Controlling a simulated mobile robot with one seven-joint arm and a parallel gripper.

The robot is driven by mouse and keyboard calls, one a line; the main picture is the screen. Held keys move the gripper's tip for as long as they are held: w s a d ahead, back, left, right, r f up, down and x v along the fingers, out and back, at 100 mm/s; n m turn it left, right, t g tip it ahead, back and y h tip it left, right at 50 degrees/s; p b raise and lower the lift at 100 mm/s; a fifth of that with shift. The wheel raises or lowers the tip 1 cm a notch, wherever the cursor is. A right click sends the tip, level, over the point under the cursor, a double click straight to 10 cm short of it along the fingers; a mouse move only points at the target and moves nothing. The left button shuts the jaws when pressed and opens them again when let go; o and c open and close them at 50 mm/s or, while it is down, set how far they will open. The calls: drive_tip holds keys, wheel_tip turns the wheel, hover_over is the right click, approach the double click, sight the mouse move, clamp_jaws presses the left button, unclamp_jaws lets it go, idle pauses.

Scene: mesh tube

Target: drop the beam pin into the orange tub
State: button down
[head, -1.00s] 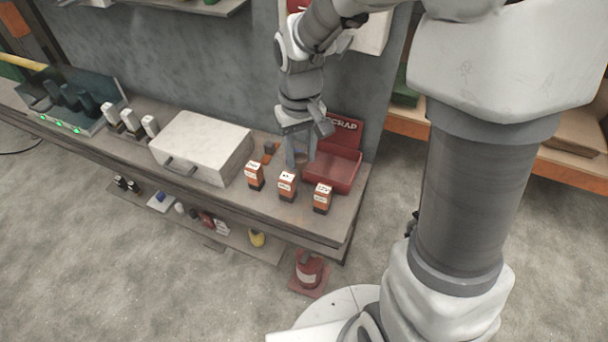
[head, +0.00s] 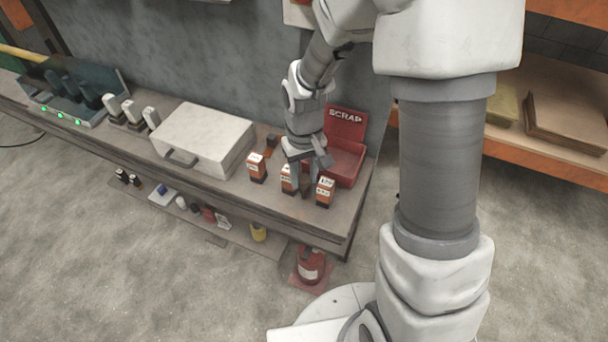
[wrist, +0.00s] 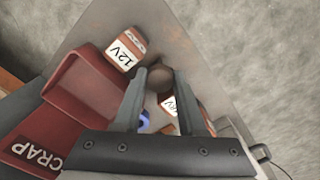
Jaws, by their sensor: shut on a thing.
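In the head view my gripper (head: 301,187) is low over the bench's right end, among the orange-and-black 12V blocks. It partly covers the middle block (head: 287,179). I cannot make out an orange tub in either view. The red SCRAP bin (head: 349,160) stands just behind and right of my gripper; it also shows at the left of the wrist view (wrist: 88,92).
Upright 12V blocks stand close by, at left (head: 257,168) and right (head: 325,192). A white case (head: 205,138) lies further left, beside a charger rack (head: 65,98). The bench's front edge is near.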

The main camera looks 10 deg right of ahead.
drive_tip(key=shift+f, duration=0.1)
drive_tip(key=c, duration=0.8)
unclamp_jaws()
drive_tip(key=shift+o, duration=0.2)
